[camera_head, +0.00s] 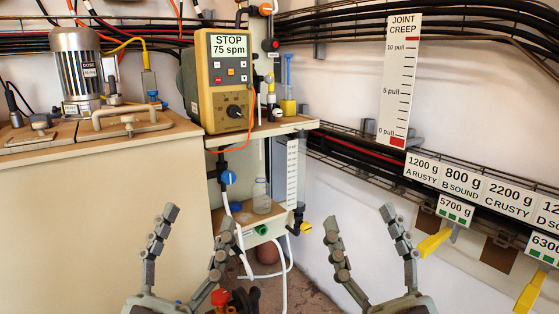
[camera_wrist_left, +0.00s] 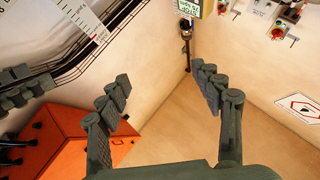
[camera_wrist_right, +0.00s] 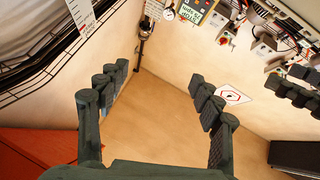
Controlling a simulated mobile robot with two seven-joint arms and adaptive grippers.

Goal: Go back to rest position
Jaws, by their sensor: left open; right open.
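My left gripper (camera_head: 192,232) is in the lower left middle of the head view, fingers up and spread, with nothing between them. It also shows open and empty in the left wrist view (camera_wrist_left: 162,92). My right gripper (camera_head: 366,228) is to its right in the head view, also spread and empty. In the right wrist view my right gripper (camera_wrist_right: 158,88) shows open with bare floor beyond its fingers. Both grippers appear in front of the wall equipment and hold nothing.
A yellow pump controller (camera_head: 231,80) reading "STOP 75 spm" stands on a shelf beside a beige cabinet (camera_head: 90,220) with a motor (camera_head: 80,70). A joint creep scale (camera_head: 400,85), weight labels (camera_head: 463,180) and yellow levers (camera_head: 434,243) are at right. An orange box (camera_wrist_left: 75,135) shows below.

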